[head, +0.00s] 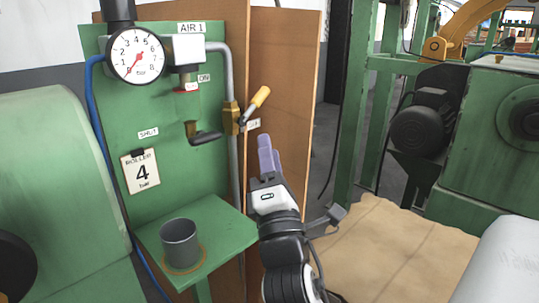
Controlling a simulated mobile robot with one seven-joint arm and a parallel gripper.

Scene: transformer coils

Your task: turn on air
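My gripper (268,154) has pale purple fingers pointing up, below and apart in the picture from the yellow lever. Its finger gap is unclear.
A grey cup (180,243) stands on the green shelf (226,224) left of my arm. Brown boards (281,80) stand behind the panel. Green machinery (490,135) and a tan sheet (385,250) lie to the right.

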